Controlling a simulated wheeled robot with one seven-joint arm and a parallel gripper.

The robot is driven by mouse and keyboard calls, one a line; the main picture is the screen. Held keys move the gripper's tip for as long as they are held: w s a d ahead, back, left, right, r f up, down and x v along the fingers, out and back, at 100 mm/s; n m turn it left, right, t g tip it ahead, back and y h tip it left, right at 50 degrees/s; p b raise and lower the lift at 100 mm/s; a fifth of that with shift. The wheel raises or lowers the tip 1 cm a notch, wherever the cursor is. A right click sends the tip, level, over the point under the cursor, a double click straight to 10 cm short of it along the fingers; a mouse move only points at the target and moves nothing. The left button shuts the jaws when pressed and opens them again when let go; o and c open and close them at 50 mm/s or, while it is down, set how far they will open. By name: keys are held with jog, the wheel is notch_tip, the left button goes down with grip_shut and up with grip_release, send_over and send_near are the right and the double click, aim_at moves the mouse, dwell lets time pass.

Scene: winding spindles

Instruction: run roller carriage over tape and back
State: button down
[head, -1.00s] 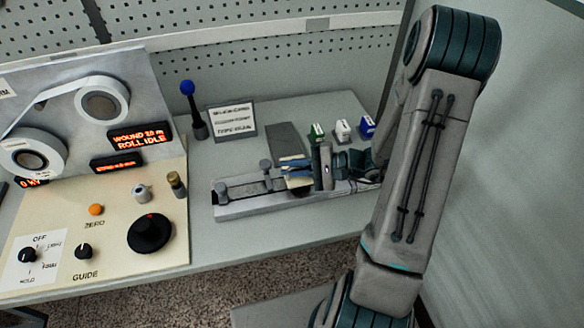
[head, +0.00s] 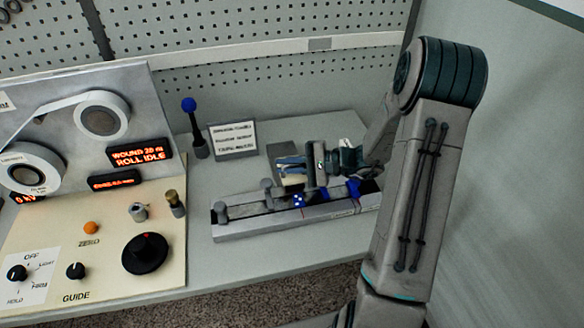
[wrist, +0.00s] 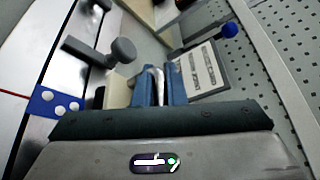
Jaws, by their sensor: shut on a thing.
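A long grey rail fixture (head: 270,228) lies on the bench in the head view. A blue piece with white dots (head: 298,200) sits on it and also shows in the wrist view (wrist: 50,103). I cannot tell whether it is the tape. My gripper (head: 286,163) is over the back side of the rail, its blue fingers also seen in the wrist view (wrist: 160,86). They are shut on a thin pale piece (wrist: 160,80), mostly hidden. A beige block (wrist: 115,92) is beside the left finger. I cannot make out the roller carriage for certain.
A control panel (head: 110,245) with dials is at left. A blue-topped post (head: 194,130) and a framed sign (head: 233,138) stand behind. The bench front beside the rail is clear.

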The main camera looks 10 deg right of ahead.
jog(key=shift+d, duration=0.1)
jog(key=c, duration=1.5)
grip_release()
jog(key=b+v, duration=0.2)
jog(key=v, duration=1.1)
jog(key=shift+s+d, duration=0.15)
jog(key=shift+d, duration=0.15)
jog(key=shift+r, duration=0.1)
